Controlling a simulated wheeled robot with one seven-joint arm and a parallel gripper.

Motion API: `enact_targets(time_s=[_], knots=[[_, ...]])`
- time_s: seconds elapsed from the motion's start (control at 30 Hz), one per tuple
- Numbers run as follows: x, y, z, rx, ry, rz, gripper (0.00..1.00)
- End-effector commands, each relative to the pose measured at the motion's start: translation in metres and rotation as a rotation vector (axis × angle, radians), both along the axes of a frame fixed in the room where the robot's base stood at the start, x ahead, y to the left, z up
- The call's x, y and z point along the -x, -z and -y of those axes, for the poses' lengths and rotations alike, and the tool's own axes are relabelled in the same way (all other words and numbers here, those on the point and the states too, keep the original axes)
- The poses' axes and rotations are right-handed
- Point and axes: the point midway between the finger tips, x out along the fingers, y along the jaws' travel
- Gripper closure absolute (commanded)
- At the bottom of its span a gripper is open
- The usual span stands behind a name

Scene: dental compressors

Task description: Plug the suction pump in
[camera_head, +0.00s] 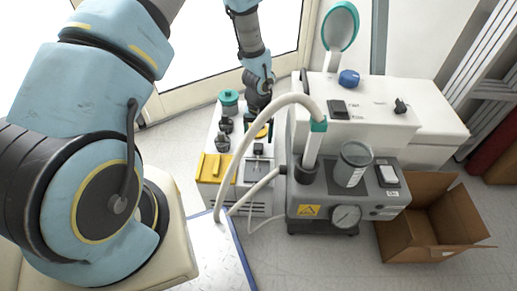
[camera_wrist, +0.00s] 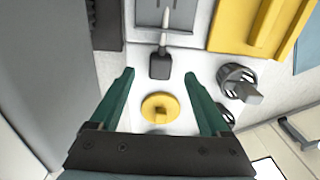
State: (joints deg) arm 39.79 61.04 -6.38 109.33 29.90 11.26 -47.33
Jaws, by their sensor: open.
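The suction pump appears to be the grey unit (camera_head: 312,208) with a gauge and a thick pale hose, right of centre in the head view. Left of it stands a white unit with a yellow panel (camera_head: 212,168); the panel also shows in the wrist view (camera_wrist: 258,25). My gripper (camera_head: 260,106) is over the far part of the white unit. In the wrist view my gripper (camera_wrist: 160,79) is open and empty, its green fingers either side of a round yellow knob (camera_wrist: 160,108). A black plug-like piece (camera_wrist: 160,65) lies just beyond the fingertips. I cannot tell any socket.
A grey ribbed knob (camera_wrist: 238,82) is close to the right finger. A teal-lidded jar (camera_head: 229,101) stands at the white unit's far left. A white cabinet (camera_head: 360,115) is behind the pump, and an open cardboard box (camera_head: 440,222) lies to its right. The hose arches near my gripper.

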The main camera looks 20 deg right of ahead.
Motion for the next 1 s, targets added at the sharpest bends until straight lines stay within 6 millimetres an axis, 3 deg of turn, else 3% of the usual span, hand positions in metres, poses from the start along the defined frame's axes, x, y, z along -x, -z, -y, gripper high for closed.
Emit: enact_targets(time_s=[0.17, 0.43, 0.8, 1.0], knots=[[0.001, 0.012, -0.001, 0.0, 0.0, -0.001, 0.2], [0.001, 0.05, -0.002, -0.001, 0.0, 0.0, 0.2], [0.001, 0.052, -0.001, 0.0, 0.0, 0.001, 0.2], [0.001, 0.052, -0.001, 0.0, 0.0, 0.0, 0.41]])
